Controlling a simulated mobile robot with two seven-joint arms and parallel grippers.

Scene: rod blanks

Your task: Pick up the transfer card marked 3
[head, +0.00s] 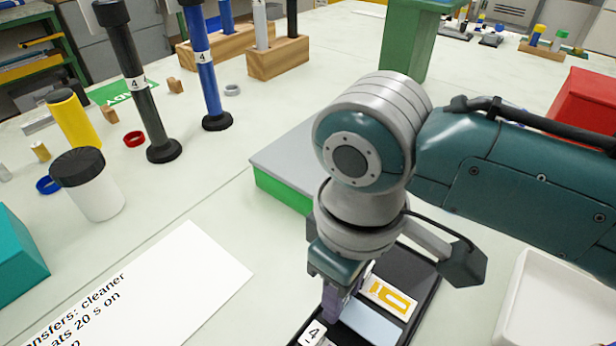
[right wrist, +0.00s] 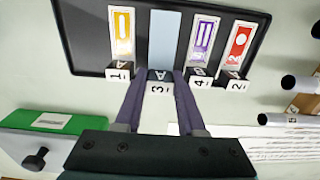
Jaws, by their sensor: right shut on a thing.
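The card marked 3 shows its white number tab (right wrist: 159,89) in the right wrist view, between the two purple fingers of my right gripper (right wrist: 158,100). The gripper is shut on it. A plain pale blue strip (right wrist: 164,40) lies just beyond the tab; I cannot tell if it is part of this card or the tray's floor. In the head view my right gripper (head: 338,303) points down over the black tray (head: 428,290), and its fingers hide the tab. My left gripper is not in view.
In the tray are a yellow card marked 1 (right wrist: 122,34), a purple card marked 4 (right wrist: 203,40) and a red card marked 2 (right wrist: 238,45). A white bin (head: 545,300) stands right of the tray. A grey-topped green block (head: 280,190) lies behind it.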

